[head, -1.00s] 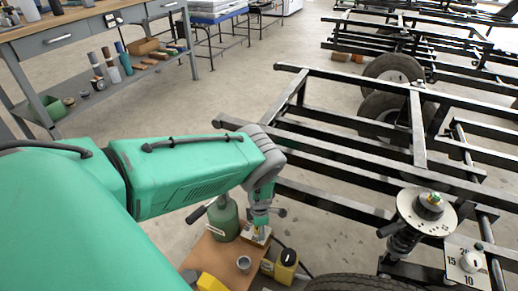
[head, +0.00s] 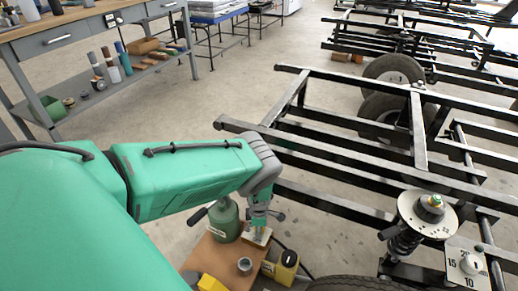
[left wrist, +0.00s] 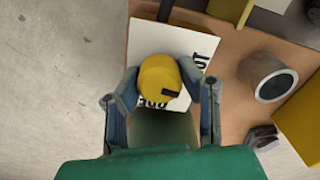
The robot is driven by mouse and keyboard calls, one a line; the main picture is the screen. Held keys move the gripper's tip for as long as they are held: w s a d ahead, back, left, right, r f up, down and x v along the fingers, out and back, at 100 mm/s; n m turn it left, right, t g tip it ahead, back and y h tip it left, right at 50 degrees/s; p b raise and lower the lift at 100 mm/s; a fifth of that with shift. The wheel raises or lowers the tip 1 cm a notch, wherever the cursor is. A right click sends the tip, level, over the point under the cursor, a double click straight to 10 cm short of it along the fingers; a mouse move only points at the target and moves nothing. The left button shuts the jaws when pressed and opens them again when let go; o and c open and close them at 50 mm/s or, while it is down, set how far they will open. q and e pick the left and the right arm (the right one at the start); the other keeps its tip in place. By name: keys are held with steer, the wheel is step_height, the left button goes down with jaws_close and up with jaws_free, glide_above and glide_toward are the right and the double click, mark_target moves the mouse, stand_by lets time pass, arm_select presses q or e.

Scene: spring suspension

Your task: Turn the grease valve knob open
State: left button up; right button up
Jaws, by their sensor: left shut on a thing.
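The grease valve knob (left wrist: 160,77) is a round yellow knob with a dark mark on its lower right side in the left wrist view. It sits over a white label plate (left wrist: 191,42) with partly covered black lettering, part at the upper right and part below the knob. My left gripper (left wrist: 162,82) is shut on the knob, one finger on each side. In the head view my left gripper (head: 258,222) points down at the small plate (head: 258,238), and its fingers hide the knob. My right gripper is in neither view.
A green tank (head: 224,218) stands beside the plate on a brown board (head: 206,254). A grey cup (head: 244,265) and a yellow container (head: 286,268) are close by. Black frame rails (head: 350,205) and a spring unit (head: 404,240) lie to the right.

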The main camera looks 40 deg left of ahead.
arm_select(q)
steer(key=shift+a+r+m, duration=0.1)
steer(key=shift+a+m, duration=0.15)
steer(key=shift+m, duration=0.65)
steer(key=m+p, duration=0.1)
steer(key=m, duration=0.1)
steer(key=shift+d+m, duration=0.1)
steer(key=shift+m, duration=0.3)
steer(key=m+p, duration=0.1)
steer(key=m, duration=0.2)
steer(key=shift+w+m, duration=0.1)
steer(key=shift+m, duration=0.2)
steer(key=m+p, duration=0.1)
steer(key=m, duration=0.3)
steer(key=shift+w, duration=0.1)
steer(key=shift+w+m+p, duration=0.15)
steer(key=shift+m+p, duration=0.45)
steer(key=shift+m, duration=1.5)
